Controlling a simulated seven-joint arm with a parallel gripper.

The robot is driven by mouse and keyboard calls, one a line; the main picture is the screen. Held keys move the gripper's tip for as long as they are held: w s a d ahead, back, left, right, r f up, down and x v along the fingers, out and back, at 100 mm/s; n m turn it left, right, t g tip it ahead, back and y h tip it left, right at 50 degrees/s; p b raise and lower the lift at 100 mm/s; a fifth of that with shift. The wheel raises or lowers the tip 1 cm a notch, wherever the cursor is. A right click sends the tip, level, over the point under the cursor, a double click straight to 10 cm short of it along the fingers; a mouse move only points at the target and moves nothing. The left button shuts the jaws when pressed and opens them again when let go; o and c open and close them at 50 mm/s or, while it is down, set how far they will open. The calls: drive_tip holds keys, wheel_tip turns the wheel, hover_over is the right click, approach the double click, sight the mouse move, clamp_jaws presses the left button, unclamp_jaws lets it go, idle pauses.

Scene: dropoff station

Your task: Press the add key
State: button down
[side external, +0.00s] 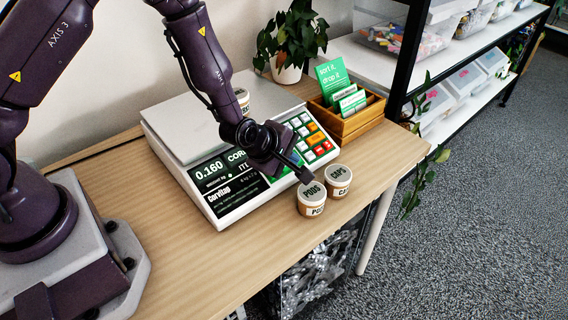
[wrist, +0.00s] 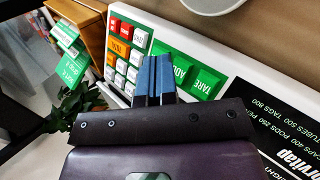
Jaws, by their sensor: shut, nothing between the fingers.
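The white scale (side external: 165,150) stands on the wooden table with its keypad (side external: 312,140) at its right end. In the wrist view the green add key (wrist: 181,70) lies just right of my fingers, partly hidden by them. The green TARE key (wrist: 206,83) is beside it, farther right. My gripper (side external: 305,175) is shut and empty, fingers angled down at the front edge of the keypad. In the wrist view the fingertips (wrist: 158,60) overlap the green keys. I cannot tell whether they touch a key.
Red keys (wrist: 127,30) and an orange key (wrist: 118,47) sit left of the add key.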

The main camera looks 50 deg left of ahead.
drive_tip(key=shift+f, duration=0.1)
idle(0.3)
drive_tip(key=shift+a+f, duration=0.15)
drive_tip(key=shift+f, duration=0.15)
drive_tip(key=shift+a+f, duration=0.2)
drive_tip(key=shift+f, duration=0.15)
idle(0.9)
drive_tip(key=shift+d+r, duration=0.1)
drive_tip(key=shift+r, duration=0.05)
drive_tip(key=shift+d+r, duration=0.25)
drive_tip(key=shift+r, duration=0.35)
drive_tip(key=r, duration=0.1)
drive_tip(key=d+r, duration=0.1)
drive_tip(key=r, duration=0.1)
drive_tip(key=d+r, duration=0.1)
drive_tip(key=shift+r, duration=0.3)
idle(0.5)
